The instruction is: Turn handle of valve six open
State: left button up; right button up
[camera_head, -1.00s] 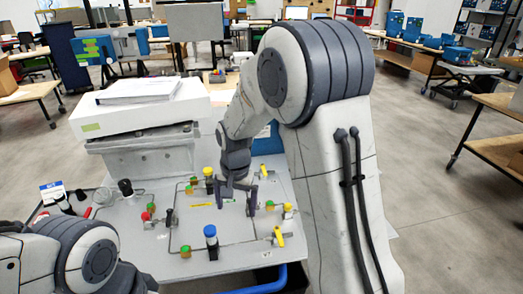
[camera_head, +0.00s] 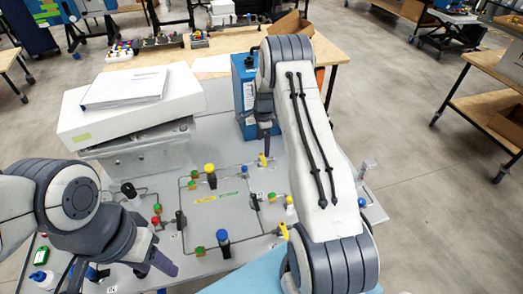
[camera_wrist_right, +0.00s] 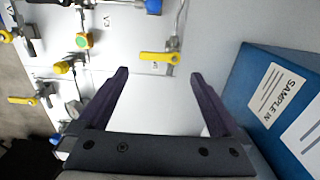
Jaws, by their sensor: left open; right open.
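A valve's yellow lever handle (camera_wrist_right: 160,57) lies crosswise ahead of my right gripper (camera_wrist_right: 158,74) in the right wrist view, between the lines of its open fingers and not touching them. A small label beside it appears to read V6, upside down. In the head view this handle (camera_head: 263,160) is at the far right of the grey valve board (camera_head: 222,240), just below my right gripper (camera_head: 265,128). My left gripper (camera_head: 155,258) is open and empty over the board's front left.
A blue box (camera_head: 243,90) stands close to the right gripper; its SAMPLE IN label (camera_wrist_right: 275,92) shows in the wrist view. Another yellow handle (camera_head: 283,230) is nearer on the board. A white analyser (camera_head: 130,105) stands behind left.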

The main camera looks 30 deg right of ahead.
aim_at(263, 159)
notch_tip(263, 159, down, 6)
jog(key=shift+r+p, duration=0.1)
jog(key=shift+p, duration=0.85)
jog(key=shift+f, duration=0.75)
